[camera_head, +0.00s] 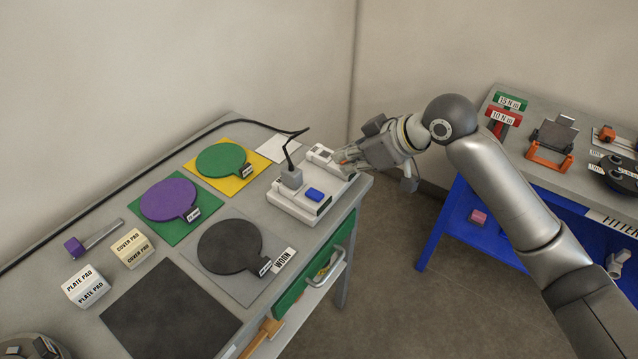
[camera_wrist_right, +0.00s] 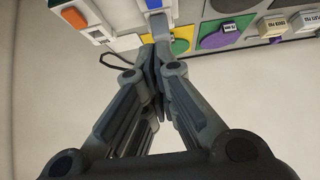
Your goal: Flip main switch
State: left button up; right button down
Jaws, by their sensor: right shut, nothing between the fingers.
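A white power unit (camera_head: 290,208) sits at the right end of the left workbench, with a blue button (camera_head: 315,194) on it and a grey plug (camera_head: 291,177) with a black cable. A small orange-red switch (camera_head: 342,157) shows at the unit's far right part, partly hidden by my right gripper. The orange switch also shows in the right wrist view (camera_wrist_right: 75,18), at the upper left. My right gripper (camera_head: 347,162) is shut and empty, close to the switch; I cannot tell whether it touches. In the wrist view its fingertips (camera_wrist_right: 158,46) lie right of and below the switch.
On the bench lie a green pad (camera_head: 221,159), a purple pad (camera_head: 169,199), a dark worn pad (camera_head: 229,245), two labelled blocks and a black mat (camera_head: 170,312). A drawer (camera_head: 315,278) stands open below. A blue-framed bench (camera_head: 470,197) holds tools at right.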

jog(key=p, duration=0.3)
send_over(319, 196)
notch_tip(319, 196, down, 7)
jog(key=shift+r, duration=0.1)
notch_tip(319, 196, down, 3)
jog(key=shift+f, duration=0.2)
jog(key=shift+f+p, duration=0.35)
jog(key=shift+f, duration=0.1)
jog(key=shift+f, duration=0.1)
jog(key=shift+s+d+f+y+b, duration=0.1)
jog(key=shift+f+y+b, duration=0.3)
jog(key=shift+b, duration=0.45)
jog(key=shift+r, duration=0.2)
